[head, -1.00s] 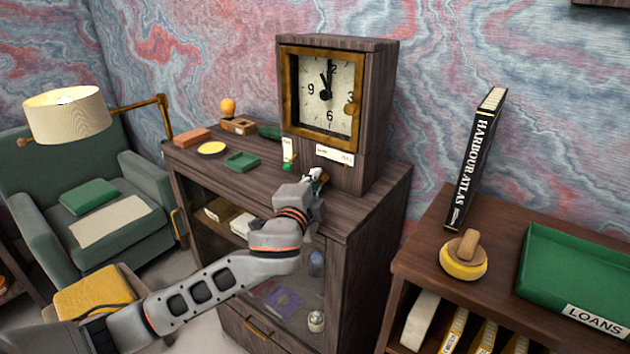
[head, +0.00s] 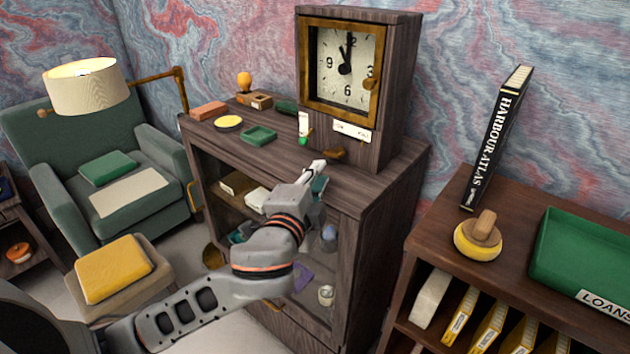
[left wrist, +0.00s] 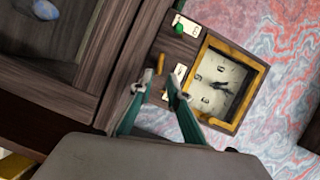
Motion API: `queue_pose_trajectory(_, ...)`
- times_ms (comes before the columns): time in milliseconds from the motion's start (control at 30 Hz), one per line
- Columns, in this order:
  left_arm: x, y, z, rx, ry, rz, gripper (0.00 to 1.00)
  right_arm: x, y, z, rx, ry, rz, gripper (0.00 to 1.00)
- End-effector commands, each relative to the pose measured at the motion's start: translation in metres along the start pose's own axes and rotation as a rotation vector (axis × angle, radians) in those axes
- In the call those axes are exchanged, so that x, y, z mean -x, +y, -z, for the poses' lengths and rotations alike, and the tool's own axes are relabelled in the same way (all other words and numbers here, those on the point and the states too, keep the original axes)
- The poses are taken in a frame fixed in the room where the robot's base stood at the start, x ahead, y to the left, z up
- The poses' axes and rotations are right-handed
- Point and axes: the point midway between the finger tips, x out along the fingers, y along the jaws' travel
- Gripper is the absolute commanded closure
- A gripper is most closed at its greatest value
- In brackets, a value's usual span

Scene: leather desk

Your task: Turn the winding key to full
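The wooden clock (head: 345,65) with a brass-framed dial stands on the cabinet; it also shows in the left wrist view (left wrist: 222,84), tilted. The brass winding key (head: 335,154) sticks out low on its front, below a white label strip (head: 352,130) too small to read fully. The key also shows in the left wrist view (left wrist: 161,64), beyond the fingertips. My left gripper (head: 318,168) is in front of the key and apart from it. In the left wrist view its two fingers (left wrist: 159,88) are spread with nothing between them. My right gripper is not in view.
The cabinet top (head: 385,185) holds a green tray (head: 259,136), a yellow dish (head: 228,122) and small blocks left of the clock. A green knob (head: 303,141) sits beside the label strip. A low shelf with a book (head: 495,135) stands right.

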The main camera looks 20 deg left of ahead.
Motion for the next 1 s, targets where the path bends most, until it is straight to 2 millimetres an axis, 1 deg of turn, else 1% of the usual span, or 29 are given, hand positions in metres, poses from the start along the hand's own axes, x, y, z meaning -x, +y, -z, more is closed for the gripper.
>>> queue_pose_trajectory(33,0.007,0.001,0.001,0.002,0.002,-0.001,0.83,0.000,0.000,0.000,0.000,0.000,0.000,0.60)
queue_pose_trajectory(100,0.014,0.001,0.001,0.002,0.001,-0.001,0.83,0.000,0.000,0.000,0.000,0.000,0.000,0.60)
queue_pose_trajectory(233,0.021,0.000,0.000,0.002,0.000,-0.001,0.83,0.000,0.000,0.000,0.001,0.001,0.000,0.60)
queue_pose_trajectory(733,0.022,0.002,-0.001,0.005,-0.003,-0.005,0.83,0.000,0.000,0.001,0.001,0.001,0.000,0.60)
queue_pose_trajectory(800,0.024,0.008,-0.006,0.019,-0.015,-0.020,0.83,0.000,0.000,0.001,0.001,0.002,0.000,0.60)
queue_pose_trajectory(867,0.026,0.019,-0.014,0.042,-0.035,-0.047,0.83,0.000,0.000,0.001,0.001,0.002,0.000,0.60)
queue_pose_trajectory(967,0.036,0.047,-0.038,0.102,-0.093,-0.115,0.83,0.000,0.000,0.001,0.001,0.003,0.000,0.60)
queue_pose_trajectory(1000,0.041,0.061,-0.050,0.132,-0.125,-0.149,0.83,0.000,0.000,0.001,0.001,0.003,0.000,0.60)
